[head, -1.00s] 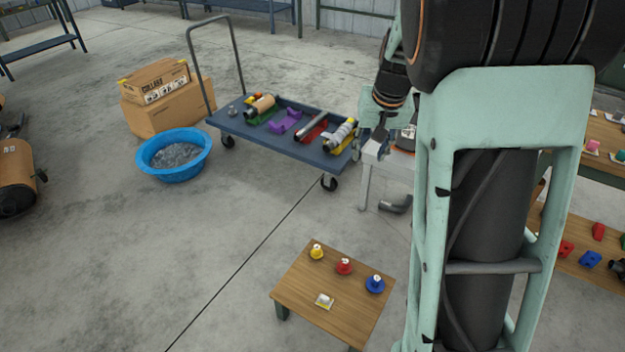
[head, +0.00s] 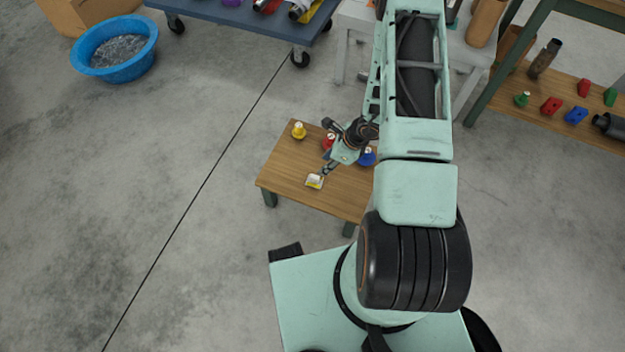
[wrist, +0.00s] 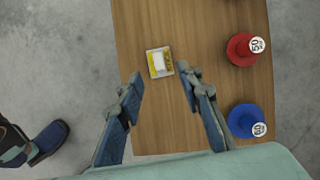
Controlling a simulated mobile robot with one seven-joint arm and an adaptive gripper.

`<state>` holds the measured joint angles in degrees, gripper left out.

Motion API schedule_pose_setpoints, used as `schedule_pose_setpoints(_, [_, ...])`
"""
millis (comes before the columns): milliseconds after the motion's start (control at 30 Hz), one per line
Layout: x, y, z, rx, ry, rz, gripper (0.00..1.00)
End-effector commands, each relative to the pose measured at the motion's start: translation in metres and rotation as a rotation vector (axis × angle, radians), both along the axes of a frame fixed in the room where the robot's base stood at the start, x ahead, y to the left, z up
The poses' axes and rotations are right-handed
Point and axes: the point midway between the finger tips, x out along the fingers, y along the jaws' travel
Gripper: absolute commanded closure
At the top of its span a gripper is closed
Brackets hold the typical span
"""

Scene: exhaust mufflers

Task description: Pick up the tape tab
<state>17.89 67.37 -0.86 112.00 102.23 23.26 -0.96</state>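The tape tab (head: 315,181) is a small white and yellow piece lying on the small wooden table, near its front left part. It also shows in the wrist view (wrist: 160,62), just beyond my fingertips and roughly between their lines. My gripper (wrist: 160,83) is open and empty, with its two blue-padded fingers apart. In the head view my gripper (head: 326,171) is over the table, close beside the tab. I cannot tell its exact height above the table.
On the wooden table (head: 283,172) stand a yellow weight (head: 298,131), a red weight (wrist: 241,50) and a blue weight (wrist: 246,122), the last two right of my gripper. A blue tub (head: 115,48) and a cart (head: 240,14) stand farther back.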

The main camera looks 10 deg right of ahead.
Motion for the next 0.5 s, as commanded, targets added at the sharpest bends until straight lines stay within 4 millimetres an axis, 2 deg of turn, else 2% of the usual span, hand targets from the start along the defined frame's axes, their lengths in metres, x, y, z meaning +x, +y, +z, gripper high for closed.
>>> schedule_pose_setpoints(133, [-0.006, 0.003, -0.014, 0.01, 0.021, -0.042, 0.67])
schedule_pose_setpoints(500, [0.004, 0.019, -0.061, 0.01, 0.02, -0.04, 0.67])
